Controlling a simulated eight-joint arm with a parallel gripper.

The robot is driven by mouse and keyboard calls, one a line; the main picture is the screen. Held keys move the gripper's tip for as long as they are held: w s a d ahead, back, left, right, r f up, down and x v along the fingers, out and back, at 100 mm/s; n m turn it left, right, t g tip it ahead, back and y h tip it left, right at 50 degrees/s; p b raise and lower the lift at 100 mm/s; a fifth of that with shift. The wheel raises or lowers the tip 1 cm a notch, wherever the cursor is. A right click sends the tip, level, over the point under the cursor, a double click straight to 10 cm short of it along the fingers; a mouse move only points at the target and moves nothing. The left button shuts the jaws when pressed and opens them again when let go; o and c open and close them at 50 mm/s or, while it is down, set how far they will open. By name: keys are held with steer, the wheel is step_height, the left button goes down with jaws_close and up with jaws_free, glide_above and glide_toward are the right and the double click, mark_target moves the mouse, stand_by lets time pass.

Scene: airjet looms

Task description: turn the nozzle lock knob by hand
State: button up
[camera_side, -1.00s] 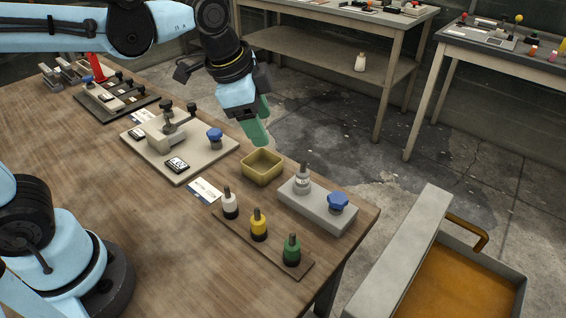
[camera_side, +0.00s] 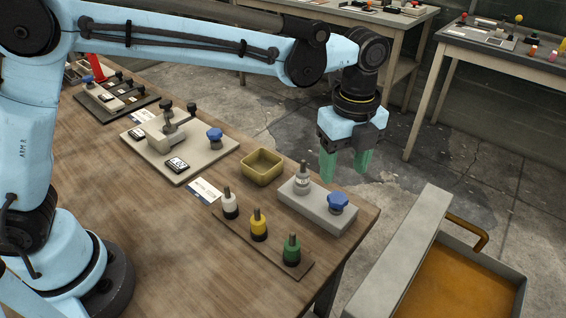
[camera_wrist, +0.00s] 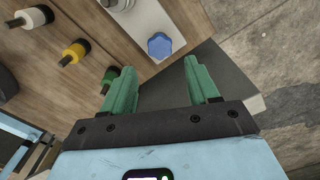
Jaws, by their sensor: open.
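A blue lobed knob (camera_side: 338,202) stands on the right end of a light grey block (camera_side: 312,210) near the table's right edge. It also shows in the wrist view (camera_wrist: 159,45), just beyond the gap between the fingertips. A second blue knob (camera_side: 215,135) stands on a beige plate (camera_side: 190,165) farther left; the frames do not show which one is the nozzle lock knob. My gripper (camera_side: 345,174) points down with its green fingers apart and empty. It is above the right knob, not touching it.
A grey nozzle-like fitting (camera_side: 302,180) stands on the same block. A yellow bin (camera_side: 262,167) is to its left. White, yellow (camera_side: 259,226) and green (camera_side: 291,250) bottle-like pieces stand on a strip in front.

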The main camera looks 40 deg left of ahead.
mark_target(338, 197)
steer(key=shift+f, duration=3.25)
steer(key=shift+c, duration=0.2)
steer(key=c, duration=0.7)
